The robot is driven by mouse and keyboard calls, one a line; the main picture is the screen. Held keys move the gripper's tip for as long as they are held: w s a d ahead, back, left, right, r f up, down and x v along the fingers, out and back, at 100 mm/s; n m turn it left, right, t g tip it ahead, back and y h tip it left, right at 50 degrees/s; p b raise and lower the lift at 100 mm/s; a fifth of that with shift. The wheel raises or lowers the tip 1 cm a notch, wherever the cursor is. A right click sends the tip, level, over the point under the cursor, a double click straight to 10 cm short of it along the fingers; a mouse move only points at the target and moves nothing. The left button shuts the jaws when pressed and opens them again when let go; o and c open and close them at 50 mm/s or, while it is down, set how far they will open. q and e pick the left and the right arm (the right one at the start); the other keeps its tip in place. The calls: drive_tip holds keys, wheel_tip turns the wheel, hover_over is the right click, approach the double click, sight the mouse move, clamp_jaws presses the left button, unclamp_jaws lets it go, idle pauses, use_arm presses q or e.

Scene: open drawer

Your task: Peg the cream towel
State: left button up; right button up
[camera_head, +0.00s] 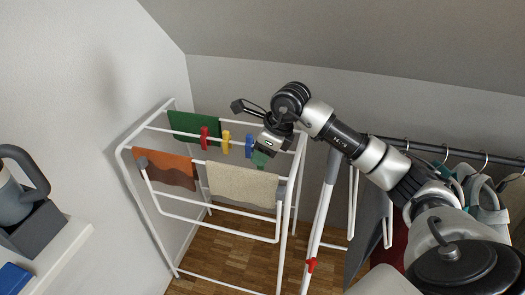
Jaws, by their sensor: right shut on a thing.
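The cream towel (243,187) hangs over the front bar of a white drying rack (157,222), on the right half of that bar. My right gripper (261,152) is above and behind the towel's top edge, shut on a green peg (259,159). The peg's lower end shows just above the towel; I cannot tell whether it touches it. A red peg (204,138), a yellow peg (226,142) and a blue peg (249,146) sit in a row on the bar behind. My left gripper is out of view.
A rust-brown cloth (167,168) and a green cloth (184,124) hang on the rack. Another red peg (311,265) is on a white upright to the right. A clothes rail (422,147) with hangers stands at right. A white shelf (67,245) juts in at left.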

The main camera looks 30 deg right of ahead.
sight(261, 172)
drive_tip(key=shift+f+b, duration=2.45)
drive_tip(key=shift+f, duration=0.8)
drive_tip(key=o, duration=1)
drive_tip(key=v, duration=1)
drive_tip(key=shift+s+d+r, duration=0.15)
drive_tip(key=shift+r, duration=0.2)
